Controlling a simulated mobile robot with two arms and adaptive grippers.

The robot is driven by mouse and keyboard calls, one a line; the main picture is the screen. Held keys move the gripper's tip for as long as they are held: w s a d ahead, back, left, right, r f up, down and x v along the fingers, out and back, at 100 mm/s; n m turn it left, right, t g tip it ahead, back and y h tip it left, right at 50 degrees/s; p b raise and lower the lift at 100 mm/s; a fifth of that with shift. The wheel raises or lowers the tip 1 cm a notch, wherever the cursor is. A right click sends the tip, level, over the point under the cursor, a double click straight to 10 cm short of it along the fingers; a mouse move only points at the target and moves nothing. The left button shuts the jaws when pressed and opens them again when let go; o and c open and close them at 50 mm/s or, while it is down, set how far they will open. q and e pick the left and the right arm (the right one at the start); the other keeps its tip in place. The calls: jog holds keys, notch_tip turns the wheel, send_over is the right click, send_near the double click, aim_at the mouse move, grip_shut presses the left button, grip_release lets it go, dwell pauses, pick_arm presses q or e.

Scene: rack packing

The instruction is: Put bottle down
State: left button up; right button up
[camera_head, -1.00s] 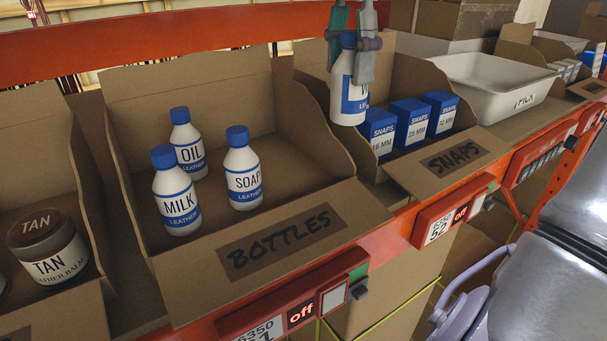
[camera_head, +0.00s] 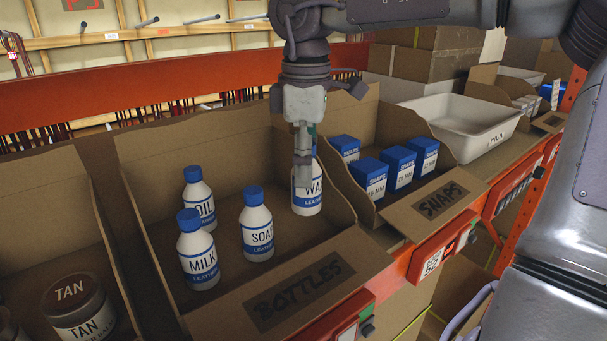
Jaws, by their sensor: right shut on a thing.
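My right gripper (camera_head: 303,168) points down and is shut on the upper part of a white bottle with blue bands, the wax bottle (camera_head: 307,199). The gripper's fingers hide part of its cap and label. The bottle is upright inside the right part of the cardboard box marked BOTTLES (camera_head: 215,318). I cannot tell whether its base touches the box floor. The oil bottle (camera_head: 199,200), milk bottle (camera_head: 198,255) and soap bottle (camera_head: 257,228) stand upright to its left in the same box. My left gripper is not in view.
A SNAPS box (camera_head: 440,212) with several small blue-topped boxes (camera_head: 370,178) adjoins on the right, beyond a cardboard side wall. A white tray (camera_head: 465,122) lies further right. A tan jar (camera_head: 77,305) sits in the box at left. The BOTTLES box has bare floor behind the soap bottle.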

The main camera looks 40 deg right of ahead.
jog(key=shift+w+f, duration=0.15)
jog(key=shift+f, duration=0.05)
jog(key=f+p, duration=0.2)
jog(key=f, duration=0.1)
jog(key=shift+s+f, duration=0.1)
jog(key=shift+s, duration=0.1)
jog(key=shift+w+d+f, duration=0.1)
jog(key=shift+f, duration=0.25)
jog(key=shift+f, duration=0.15)
jog(key=o, duration=1.2)
